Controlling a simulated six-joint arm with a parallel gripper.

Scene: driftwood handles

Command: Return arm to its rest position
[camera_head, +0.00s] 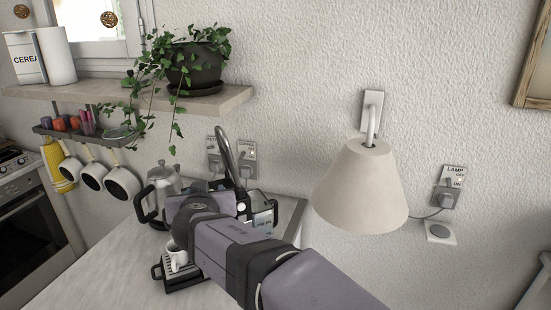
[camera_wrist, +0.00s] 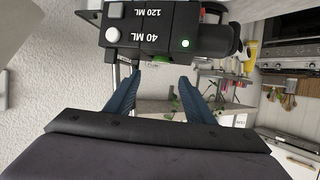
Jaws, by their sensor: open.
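My arm reaches across the counter (camera_head: 90,275) in the head view, and its wrist covers much of a black coffee machine (camera_head: 264,213). In the wrist view, my gripper (camera_wrist: 160,76) has its two blue fingers spread apart with nothing between them. The coffee machine (camera_wrist: 165,30) is upside down at the top of that view, just beyond the fingertips. Its buttons marked 40 ML and 120 ML show, and a green light is lit. The fingers are hidden in the head view.
A metal pot (camera_head: 161,187) stands left of the machine. A lamp (camera_head: 360,188) hangs from the wall near my forearm. A shelf (camera_head: 130,98) holds a trailing plant (camera_head: 192,65), with pans (camera_head: 122,182) hanging below. The counter's front left is clear.

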